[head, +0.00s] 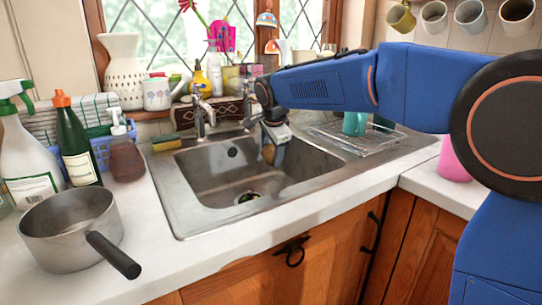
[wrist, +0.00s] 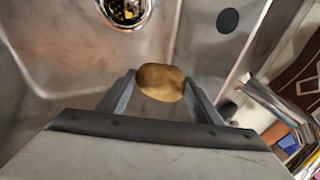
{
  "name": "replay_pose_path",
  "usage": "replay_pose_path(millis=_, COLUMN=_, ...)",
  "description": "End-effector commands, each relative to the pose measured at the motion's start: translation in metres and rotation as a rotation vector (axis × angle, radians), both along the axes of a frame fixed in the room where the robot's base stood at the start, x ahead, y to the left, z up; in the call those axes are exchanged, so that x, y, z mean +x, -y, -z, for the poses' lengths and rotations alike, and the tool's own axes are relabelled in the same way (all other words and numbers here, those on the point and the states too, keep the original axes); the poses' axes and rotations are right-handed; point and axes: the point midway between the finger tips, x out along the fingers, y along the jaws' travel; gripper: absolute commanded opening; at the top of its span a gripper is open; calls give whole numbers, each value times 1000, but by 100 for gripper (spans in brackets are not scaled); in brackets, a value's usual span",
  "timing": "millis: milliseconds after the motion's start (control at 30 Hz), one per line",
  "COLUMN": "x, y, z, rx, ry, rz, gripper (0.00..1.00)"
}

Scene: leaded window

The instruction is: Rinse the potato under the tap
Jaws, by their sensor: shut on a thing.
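The potato (wrist: 161,82) is brown and held between the two fingers of my gripper (wrist: 160,95) in the wrist view. In the head view, my gripper (head: 272,143) reaches over the back right part of the sink (head: 213,176), with the potato (head: 268,154) at its tip, partly hidden. The metal taps (head: 202,115) stand behind the basin, left of my gripper. A tap spout also shows at the right of the wrist view (wrist: 270,105). I see no water stream.
A saucepan (head: 70,228) and several bottles, including a green one (head: 76,143), stand left of the sink. A sponge (head: 166,143) lies on the sink's back left corner. A wire rack (head: 357,140) is on the right. The drain (head: 249,197) is uncovered.

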Motion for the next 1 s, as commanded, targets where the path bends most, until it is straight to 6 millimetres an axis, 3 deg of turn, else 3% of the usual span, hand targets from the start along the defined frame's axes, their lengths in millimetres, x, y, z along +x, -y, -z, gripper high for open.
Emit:
replay_pose_path(millis=767, x=1, y=12, z=0, rx=0, ry=1, rz=0, gripper=35)
replay_pose_path(millis=1000, x=-10, y=13, z=-1, rx=0, ry=1, rz=-1, gripper=35)
